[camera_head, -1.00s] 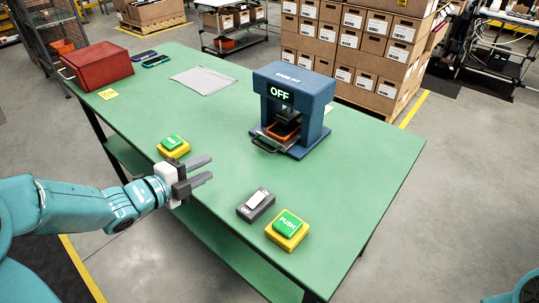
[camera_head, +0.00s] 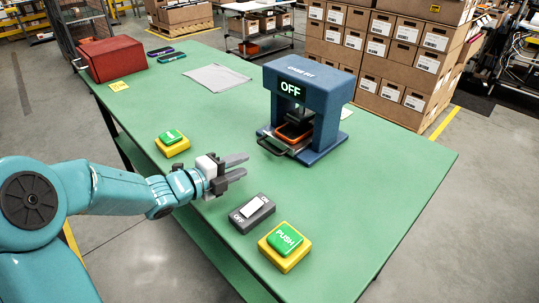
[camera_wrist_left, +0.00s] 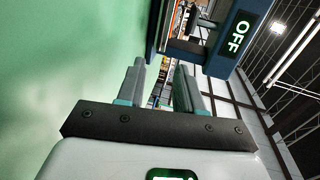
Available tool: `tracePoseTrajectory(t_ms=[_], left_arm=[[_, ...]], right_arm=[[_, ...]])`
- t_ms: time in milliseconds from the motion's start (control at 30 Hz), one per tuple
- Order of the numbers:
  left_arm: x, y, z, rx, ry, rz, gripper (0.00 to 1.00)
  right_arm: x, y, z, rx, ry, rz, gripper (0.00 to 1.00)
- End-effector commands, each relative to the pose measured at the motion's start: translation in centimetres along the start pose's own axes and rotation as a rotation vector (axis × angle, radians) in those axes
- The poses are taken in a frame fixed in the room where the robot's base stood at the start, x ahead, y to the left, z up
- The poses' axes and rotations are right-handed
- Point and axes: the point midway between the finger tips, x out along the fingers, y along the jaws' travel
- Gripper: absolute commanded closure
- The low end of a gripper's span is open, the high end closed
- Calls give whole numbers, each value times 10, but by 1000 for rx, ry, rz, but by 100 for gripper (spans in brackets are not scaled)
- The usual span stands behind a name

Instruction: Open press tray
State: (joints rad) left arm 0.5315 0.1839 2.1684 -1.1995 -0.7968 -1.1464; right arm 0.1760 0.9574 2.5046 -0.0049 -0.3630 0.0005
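The blue press (camera_head: 309,103) stands on the green table with "OFF" lit on its front. Its tray (camera_head: 293,134), with an orange-rimmed piece in it, sits low in the press opening. A dark tray handle (camera_head: 272,146) sticks out toward the front left. My left gripper (camera_head: 240,166) is open and empty, left of and short of the handle, with its fingers pointing right. In the left wrist view the open fingers (camera_wrist_left: 160,85) point toward the press (camera_wrist_left: 226,45), which shows at top right. My right gripper is not in view.
A rocker switch (camera_head: 252,212) and a green push button (camera_head: 285,242) on a yellow base lie at the front edge. Another green button (camera_head: 172,140) is at left. A red box (camera_head: 110,59) and grey cloth (camera_head: 217,78) lie farther back.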

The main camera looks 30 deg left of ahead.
Motion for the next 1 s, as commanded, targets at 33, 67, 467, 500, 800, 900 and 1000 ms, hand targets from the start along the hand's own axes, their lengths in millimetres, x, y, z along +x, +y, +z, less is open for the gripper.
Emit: tracePoseTrajectory(t_ms=[33,67,467,500,800,900,1000], left_arm=[[13,0,-1,-1,5,-1,64],[20,0,-1,-1,5,0,64],[98,-1,-1,0,2,-1,64],[101,-1,-1,0,1,-1,64],[108,-1,0,0,0,0,64],[108,-1,0,0,0,0,74],[108,-1,0,0,0,0,100]], right_arm=[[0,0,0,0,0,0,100],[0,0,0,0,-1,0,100],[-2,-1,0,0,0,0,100],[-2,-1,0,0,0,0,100],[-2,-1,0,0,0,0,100],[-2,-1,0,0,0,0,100],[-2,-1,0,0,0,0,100]])
